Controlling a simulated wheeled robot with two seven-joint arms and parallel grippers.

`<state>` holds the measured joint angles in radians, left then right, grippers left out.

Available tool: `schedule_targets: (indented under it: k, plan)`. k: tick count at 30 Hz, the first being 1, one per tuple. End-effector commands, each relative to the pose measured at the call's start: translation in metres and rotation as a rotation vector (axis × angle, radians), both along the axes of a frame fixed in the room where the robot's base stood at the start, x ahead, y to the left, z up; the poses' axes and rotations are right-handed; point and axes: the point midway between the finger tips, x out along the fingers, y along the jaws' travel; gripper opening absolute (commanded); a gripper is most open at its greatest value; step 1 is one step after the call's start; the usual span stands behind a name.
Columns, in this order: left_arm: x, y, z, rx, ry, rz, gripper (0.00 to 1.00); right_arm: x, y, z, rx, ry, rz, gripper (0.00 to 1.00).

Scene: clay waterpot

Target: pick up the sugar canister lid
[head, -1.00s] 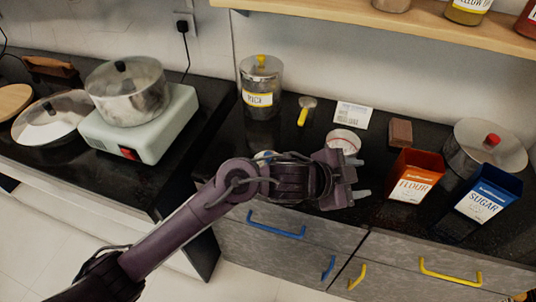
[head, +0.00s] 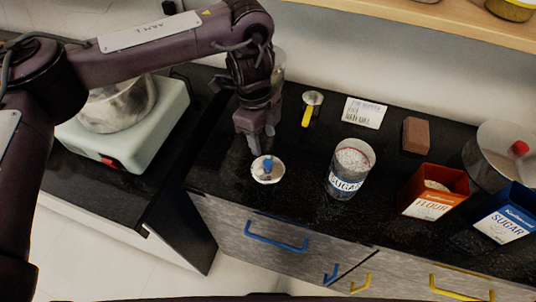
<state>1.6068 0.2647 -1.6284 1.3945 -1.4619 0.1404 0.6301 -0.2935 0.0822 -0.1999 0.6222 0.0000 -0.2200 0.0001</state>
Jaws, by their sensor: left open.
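The sugar canister lid (head: 267,174) is a small silver disc with a blue knob, lying flat on the black counter in the head view. My left gripper (head: 257,139) points down just above and behind the lid, with its jaws open and nothing seen between them. The sugar canister (head: 350,170) is clear with a blue SUGAR label, stands open to the right of the lid, and holds white contents. My right gripper is not in view.
A yellow-handled scoop (head: 309,108), a paper card (head: 364,112) and a brown block (head: 416,135) lie behind. The orange flour box (head: 436,193), blue sugar box (head: 507,214) and a pot (head: 497,155) stand right. Counter around the lid is clear.

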Motion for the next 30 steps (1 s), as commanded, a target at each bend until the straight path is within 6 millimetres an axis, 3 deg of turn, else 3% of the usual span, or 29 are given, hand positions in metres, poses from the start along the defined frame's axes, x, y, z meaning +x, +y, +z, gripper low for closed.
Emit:
schedule_targets:
  k: [5, 14, 24, 30]
  plan:
    - [-0.003, -0.003, -0.021, -0.002, 0.003, -0.003, 0.49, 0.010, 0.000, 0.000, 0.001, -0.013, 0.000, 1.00]
    - [-0.010, -0.009, -0.060, -0.001, 0.002, -0.004, 0.49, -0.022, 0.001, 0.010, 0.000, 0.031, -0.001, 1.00]
    - [-0.011, -0.011, -0.071, -0.003, 0.000, -0.005, 0.49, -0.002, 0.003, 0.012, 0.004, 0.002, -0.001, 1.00]
    - [-0.011, -0.011, -0.071, -0.003, -0.001, -0.005, 0.24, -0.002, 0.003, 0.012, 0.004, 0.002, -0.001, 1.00]
